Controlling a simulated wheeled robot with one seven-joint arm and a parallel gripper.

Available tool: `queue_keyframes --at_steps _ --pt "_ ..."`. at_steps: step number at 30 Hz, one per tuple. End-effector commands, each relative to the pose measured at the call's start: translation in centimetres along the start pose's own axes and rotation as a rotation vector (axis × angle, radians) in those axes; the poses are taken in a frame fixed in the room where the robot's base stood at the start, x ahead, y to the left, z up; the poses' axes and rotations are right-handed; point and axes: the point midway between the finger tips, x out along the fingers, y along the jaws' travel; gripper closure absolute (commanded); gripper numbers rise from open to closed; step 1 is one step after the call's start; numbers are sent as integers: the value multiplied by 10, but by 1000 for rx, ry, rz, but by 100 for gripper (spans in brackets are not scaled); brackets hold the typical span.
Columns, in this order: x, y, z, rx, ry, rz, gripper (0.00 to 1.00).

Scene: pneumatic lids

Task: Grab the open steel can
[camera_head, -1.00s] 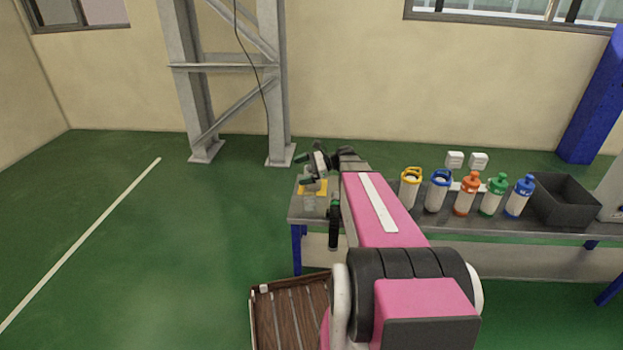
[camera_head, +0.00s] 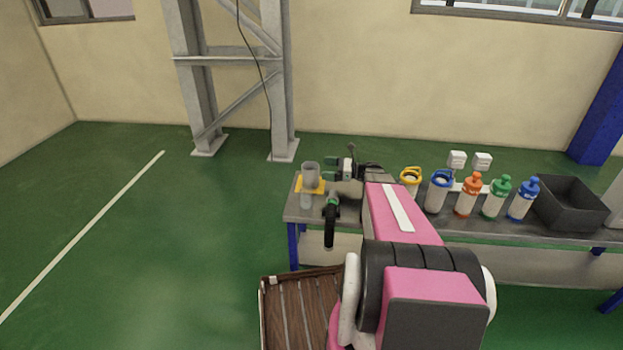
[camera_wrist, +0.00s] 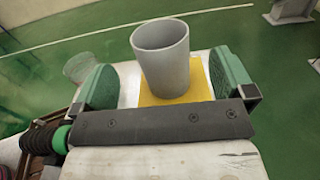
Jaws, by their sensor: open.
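The open steel can (camera_head: 311,173), a grey cylinder with an open top, stands upright on a yellow square (camera_head: 318,188) at the left end of the bench. My gripper (camera_wrist: 161,82) is open, with its two green-padded fingers spread wide. In the wrist view the can (camera_wrist: 162,62) appears between the fingers, nearer the right one; I see no contact. In the head view my gripper lies just right of the can. A clear cup (camera_head: 306,199) stands in front of the can and also shows beyond the left finger in the wrist view (camera_wrist: 79,66).
Several bottles with coloured tops, such as the orange one (camera_head: 468,196), stand in a row along the bench (camera_head: 436,224). A dark open bin (camera_head: 572,204) is at its right. A slatted brown tray (camera_head: 300,310) is below, near my arm. The floor left of the bench is clear.

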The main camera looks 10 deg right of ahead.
Motion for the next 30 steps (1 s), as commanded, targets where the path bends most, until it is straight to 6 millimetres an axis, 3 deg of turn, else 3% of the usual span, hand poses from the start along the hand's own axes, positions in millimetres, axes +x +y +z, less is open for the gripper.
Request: queue_keyframes --at_steps 3,11,18,26,27,30 --pt "16 0 0 -1 0 1 0" --pt "34 0 0 -1 0 1 0" --pt "67 1 -1 -1 1 1 0" --pt "72 1 0 -1 0 -1 0" --pt "72 1 0 -1 0 -1 3" --pt "72 1 0 -1 0 0 36"
